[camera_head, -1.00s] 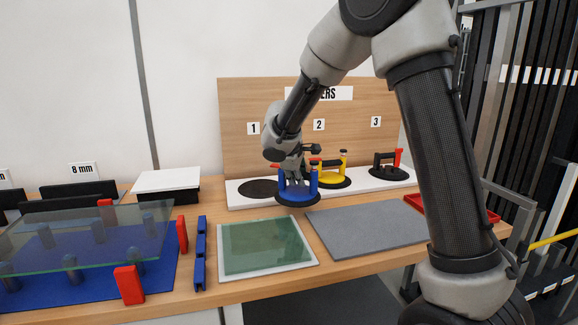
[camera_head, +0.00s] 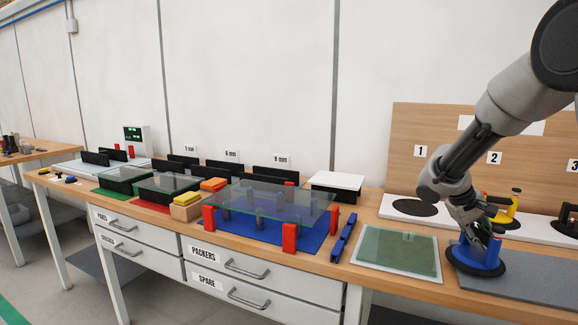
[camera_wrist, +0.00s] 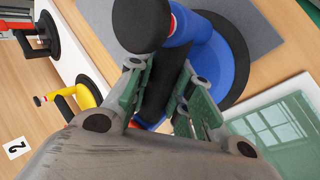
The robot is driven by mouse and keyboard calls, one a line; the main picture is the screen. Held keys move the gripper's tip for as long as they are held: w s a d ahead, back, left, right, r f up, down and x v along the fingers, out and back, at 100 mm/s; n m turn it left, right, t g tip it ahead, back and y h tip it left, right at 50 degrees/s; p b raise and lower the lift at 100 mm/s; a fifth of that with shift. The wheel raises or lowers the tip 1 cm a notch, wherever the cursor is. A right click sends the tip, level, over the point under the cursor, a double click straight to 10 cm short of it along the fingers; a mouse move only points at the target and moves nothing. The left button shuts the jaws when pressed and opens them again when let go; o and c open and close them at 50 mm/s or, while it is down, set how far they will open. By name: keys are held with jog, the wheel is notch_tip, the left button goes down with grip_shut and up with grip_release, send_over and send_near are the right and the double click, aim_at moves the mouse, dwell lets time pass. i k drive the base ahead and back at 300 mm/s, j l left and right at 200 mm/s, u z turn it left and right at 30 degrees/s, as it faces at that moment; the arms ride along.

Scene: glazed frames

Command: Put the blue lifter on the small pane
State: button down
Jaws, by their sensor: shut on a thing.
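My gripper (camera_head: 478,240) is shut on the handle of the blue lifter (camera_head: 463,258), which has a black round pad underneath. The lifter hangs by the right edge of the small pane (camera_head: 395,250), over the grey mat's left side; its height above the bench is hard to tell. The small pane is a greenish glass sheet lying flat on a white-edged base. In the wrist view, my gripper's fingers (camera_wrist: 160,95) clasp the dark handle, the blue lifter (camera_wrist: 235,60) shows behind them, and the small pane (camera_wrist: 275,130) is at the lower right.
A grey mat (camera_head: 520,288) lies right of the small pane. The yellow lifter (camera_head: 503,212) stands on the white rack behind; rack place 1 (camera_head: 415,207) is empty. A blue spacer bar (camera_head: 346,240) and a large raised pane (camera_head: 270,202) with red blocks stand left.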

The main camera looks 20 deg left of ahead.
aim_at(125, 172)
jog(key=l+u, duration=0.3)
jog(key=k+l+u, duration=0.15)
jog(key=l+u, duration=0.2)
jog(key=k+l+u, duration=0.1)
jog(key=l+u, duration=0.2)
jog(key=l, duration=0.15)
jog(key=k+u, duration=0.2)
jog(key=u, duration=0.3)
jog(key=i+j, duration=0.75)
jog(key=j, duration=0.15)
jog(key=i+j+z, duration=0.1)
jog(key=i+j, duration=0.65)
jog(key=j, duration=0.2)
jog(key=i+j, duration=0.75)
jog(key=j, duration=0.2)
jog(key=i+j+z, duration=0.1)
jog(key=i+j, duration=0.25)
jog(key=j, duration=0.15)
